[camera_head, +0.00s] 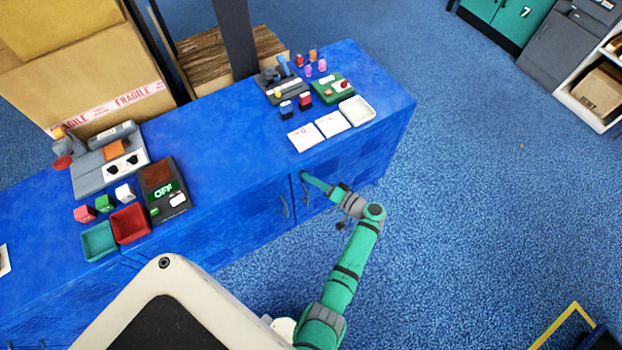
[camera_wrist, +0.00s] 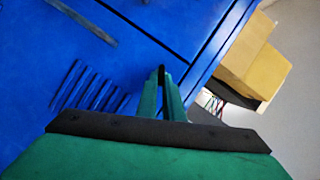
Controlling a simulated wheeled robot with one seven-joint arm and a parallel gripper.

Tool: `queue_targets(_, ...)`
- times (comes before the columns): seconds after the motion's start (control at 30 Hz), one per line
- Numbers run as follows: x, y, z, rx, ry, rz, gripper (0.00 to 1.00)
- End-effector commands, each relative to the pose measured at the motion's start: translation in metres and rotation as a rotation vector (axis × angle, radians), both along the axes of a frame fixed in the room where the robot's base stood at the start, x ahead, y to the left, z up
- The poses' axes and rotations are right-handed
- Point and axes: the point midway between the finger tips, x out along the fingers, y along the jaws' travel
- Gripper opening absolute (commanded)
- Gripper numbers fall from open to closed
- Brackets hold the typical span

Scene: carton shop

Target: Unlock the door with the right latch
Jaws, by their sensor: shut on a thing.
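The blue cabinet's doors (camera_head: 254,213) are closed below its blue top. Two grey upright handles show near the seam, a left one (camera_head: 283,206) and a right one (camera_head: 305,192). My gripper (camera_head: 305,177) reaches the upper part of the right door, just under the top's edge. In the wrist view the two green fingers (camera_wrist: 161,76) are close together at the blue front, shut on a small dark piece (camera_wrist: 161,72) that seems to be the latch. The fingers hide most of it. A grey handle (camera_wrist: 85,20) and slots (camera_wrist: 88,85) show on the front.
The blue top (camera_head: 235,125) holds stamps, trays (camera_head: 131,224), paper cards (camera_head: 307,137) and a grey machine (camera_head: 108,160). Cardboard boxes (camera_head: 85,70) stand behind it. Blue carpet (camera_head: 470,200) is clear at the right. A yellow-edged object (camera_head: 560,325) is at lower right.

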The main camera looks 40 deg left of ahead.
Motion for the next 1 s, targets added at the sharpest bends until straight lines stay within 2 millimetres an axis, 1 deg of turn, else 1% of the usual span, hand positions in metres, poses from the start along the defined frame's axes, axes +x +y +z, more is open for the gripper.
queue_targets(0.2, 0.0004, 0.0025, -0.0035, 0.072, 0.177, 0.004, 0.00)
queue_targets(0.5, 0.0002, 0.0029, -0.0066, 0.144, 0.356, 0.006, 0.00)
queue_targets(0.7, 0.0004, 0.0034, -0.0072, 0.171, 0.418, 0.007, 0.00)
queue_targets(1.0, -0.0002, 0.0039, -0.0078, 0.182, 0.447, 0.008, 0.00)
